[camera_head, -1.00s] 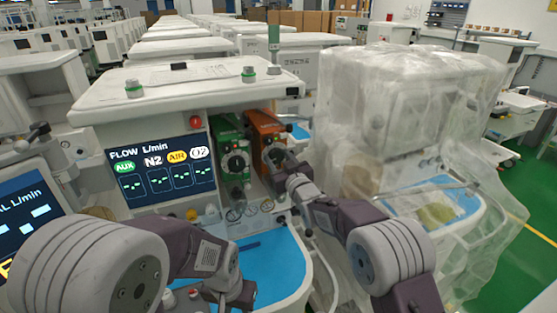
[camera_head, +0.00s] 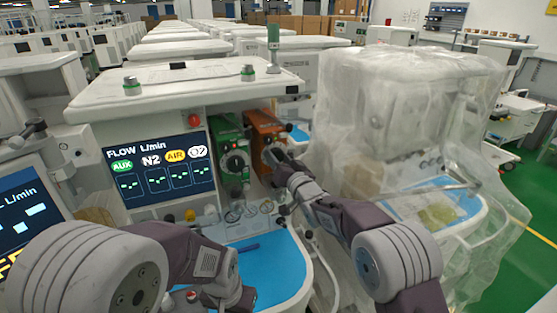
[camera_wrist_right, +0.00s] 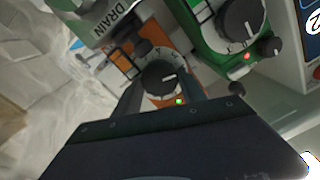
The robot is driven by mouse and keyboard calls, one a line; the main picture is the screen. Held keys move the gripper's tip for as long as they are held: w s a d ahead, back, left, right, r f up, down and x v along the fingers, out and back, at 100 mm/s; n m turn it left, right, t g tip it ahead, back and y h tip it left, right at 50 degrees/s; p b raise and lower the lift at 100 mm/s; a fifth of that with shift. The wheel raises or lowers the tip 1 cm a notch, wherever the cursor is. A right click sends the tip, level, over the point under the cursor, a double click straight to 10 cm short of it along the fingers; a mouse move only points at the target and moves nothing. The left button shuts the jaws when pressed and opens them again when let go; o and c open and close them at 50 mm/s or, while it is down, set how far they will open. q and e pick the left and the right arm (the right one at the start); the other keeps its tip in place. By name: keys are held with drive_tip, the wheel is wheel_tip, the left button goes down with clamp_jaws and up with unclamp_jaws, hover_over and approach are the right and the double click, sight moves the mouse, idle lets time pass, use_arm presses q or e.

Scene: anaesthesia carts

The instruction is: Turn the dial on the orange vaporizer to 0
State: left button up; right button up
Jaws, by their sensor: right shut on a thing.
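The orange vaporizer (camera_head: 264,126) stands at the right of the cart's front panel, beside the green vaporizer (camera_head: 229,130). In the right wrist view its orange body (camera_wrist_right: 124,62) carries a black round dial (camera_wrist_right: 161,76) with a white mark; I cannot read the number it points to. A green light glows beside this dial. My right gripper (camera_head: 277,158) is at the dial, its fingers on either side and shut on it. It covers most of the dial in the head view. My left gripper (camera_head: 236,299) is low over the cart's front, its fingers unclear.
The green vaporizer's dial (camera_wrist_right: 240,20) is close beside my right gripper, with a red light near it. A flow screen (camera_head: 159,168) is left of the vaporizers. A blue work surface (camera_head: 272,268) lies below. A plastic-covered cart (camera_head: 400,120) stands close on the right.

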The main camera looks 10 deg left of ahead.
idle(0.5)
drive_tip(key=o, duration=1.4)
drive_tip(key=shift+c, duration=0.2)
drive_tip(key=shift+s+d, duration=0.15)
drive_tip(key=shift+s, duration=0.05)
drive_tip(key=b+v, duration=0.2)
drive_tip(key=v, duration=0.6)
drive_tip(key=shift+s+d+b, duration=0.2)
drive_tip(key=shift+s+b, duration=0.1)
drive_tip(key=shift+b, duration=0.1)
